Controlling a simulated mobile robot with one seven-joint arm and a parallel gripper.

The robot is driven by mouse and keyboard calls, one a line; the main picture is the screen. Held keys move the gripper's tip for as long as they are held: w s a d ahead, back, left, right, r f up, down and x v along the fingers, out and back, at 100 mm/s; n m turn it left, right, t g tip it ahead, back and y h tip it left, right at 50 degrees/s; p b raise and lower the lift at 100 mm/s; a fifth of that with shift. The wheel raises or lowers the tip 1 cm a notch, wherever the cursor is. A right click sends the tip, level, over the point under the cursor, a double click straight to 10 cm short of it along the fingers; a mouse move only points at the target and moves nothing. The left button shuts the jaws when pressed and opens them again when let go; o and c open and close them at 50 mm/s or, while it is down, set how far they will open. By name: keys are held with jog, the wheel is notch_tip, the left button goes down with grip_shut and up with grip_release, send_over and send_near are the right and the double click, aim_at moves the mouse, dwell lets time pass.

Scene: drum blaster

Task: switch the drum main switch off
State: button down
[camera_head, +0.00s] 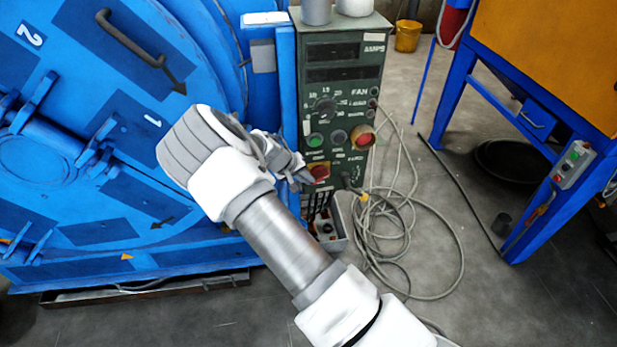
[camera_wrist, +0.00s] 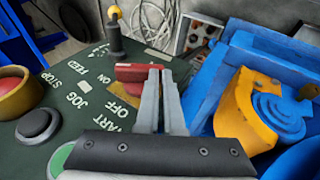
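The drum's control panel (camera_head: 342,75) is a dark green box with knobs and buttons, standing beside the blue drum (camera_head: 110,130). The main switch is a red handle (camera_head: 319,171) low on the panel's left side. In the wrist view the red handle (camera_wrist: 132,73) lies crosswise beside the OFF and ON labels. My gripper (camera_head: 306,180) is at the panel front, close to the handle. In the wrist view its two fingers (camera_wrist: 161,72) are together, with the tips over the handle's right part, hiding it. I cannot tell whether they touch it.
A red button in a yellow collar (camera_head: 363,137) and a green button (camera_head: 315,140) sit above the switch. A yellow-and-blue part (camera_wrist: 265,105) is right of the fingers in the wrist view. Loose cable (camera_head: 410,235) lies on the floor right of the panel.

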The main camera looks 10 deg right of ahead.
jog(key=shift+f+b, duration=0.9)
jog(key=shift+f, duration=0.8)
dwell(0.6)
jog(key=p+v, duration=0.4)
jog(key=v, duration=1.3)
jog(key=shift+a+r+p, duration=0.15)
jog(key=shift+r+p, duration=0.1)
jog(key=shift+p, duration=0.15)
